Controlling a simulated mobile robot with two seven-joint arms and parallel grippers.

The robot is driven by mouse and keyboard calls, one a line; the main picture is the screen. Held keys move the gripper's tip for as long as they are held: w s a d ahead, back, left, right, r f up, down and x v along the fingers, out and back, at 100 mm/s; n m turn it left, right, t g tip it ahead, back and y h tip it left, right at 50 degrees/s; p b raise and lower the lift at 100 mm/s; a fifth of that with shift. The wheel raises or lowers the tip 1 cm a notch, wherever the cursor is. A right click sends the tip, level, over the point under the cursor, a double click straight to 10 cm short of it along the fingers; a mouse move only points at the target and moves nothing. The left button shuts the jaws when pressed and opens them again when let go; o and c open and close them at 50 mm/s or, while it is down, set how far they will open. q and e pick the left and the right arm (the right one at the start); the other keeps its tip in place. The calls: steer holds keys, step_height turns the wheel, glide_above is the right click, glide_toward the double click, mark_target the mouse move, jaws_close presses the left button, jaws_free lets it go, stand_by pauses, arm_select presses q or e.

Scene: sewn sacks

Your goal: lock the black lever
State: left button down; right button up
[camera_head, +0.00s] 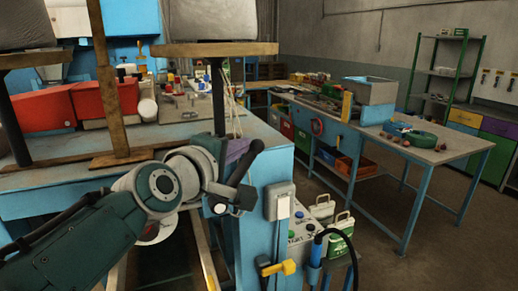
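A black lever (246,163) with a rounded end stands tilted up and to the right, near the front corner of the blue workbench. My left arm comes in from the lower left, dark green with grey joints. My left gripper (231,197) is at the arm's end, close against the lower part of the lever. Whether its fingers touch the lever, and how far apart they are, cannot be made out. The lever's base is hidden behind the wrist and gripper. My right gripper is not in view.
A grey switch box (279,200) and a yellow handle (278,267) sit on the blue workbench side. Red bins (45,109) stand at the back left. A wooden post (107,85) rises left of my wrist. A second workbench (435,150) stands right, with open floor before it.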

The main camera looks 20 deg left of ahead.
arm_select(q)
steer(key=shift+w+d+f+b, duration=0.3)
steer(key=shift+w+d+f, duration=0.05)
steer(key=shift+w+d, duration=0.35)
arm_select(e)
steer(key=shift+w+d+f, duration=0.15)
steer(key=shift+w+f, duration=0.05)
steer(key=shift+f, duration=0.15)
